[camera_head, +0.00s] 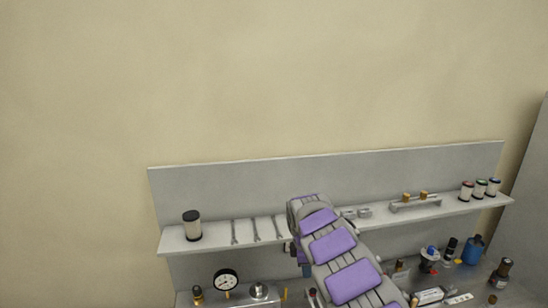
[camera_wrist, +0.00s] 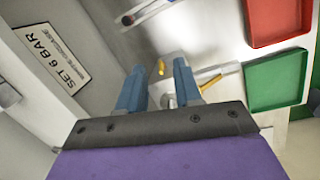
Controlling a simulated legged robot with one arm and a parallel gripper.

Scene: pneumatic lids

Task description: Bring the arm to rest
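My arm (camera_head: 335,245), with purple pads on grey links, reaches up in front of the shelf in the head view. My gripper (camera_wrist: 158,72) shows in the wrist view as two blue fingers standing apart, with a visible gap between them. It looks open, and I see nothing clamped in it. In the head view the gripper is mostly hidden behind my arm.
A grey shelf (camera_head: 205,241) holds a jar (camera_head: 192,226), wrenches and small canisters. Below are a pressure gauge (camera_head: 226,281), a blue bottle (camera_head: 472,250) and other small items. The wrist view shows a red tray (camera_wrist: 277,22), a green tray (camera_wrist: 275,81) and a "SET 6 BAR" sign (camera_wrist: 55,58). The wall above is clear.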

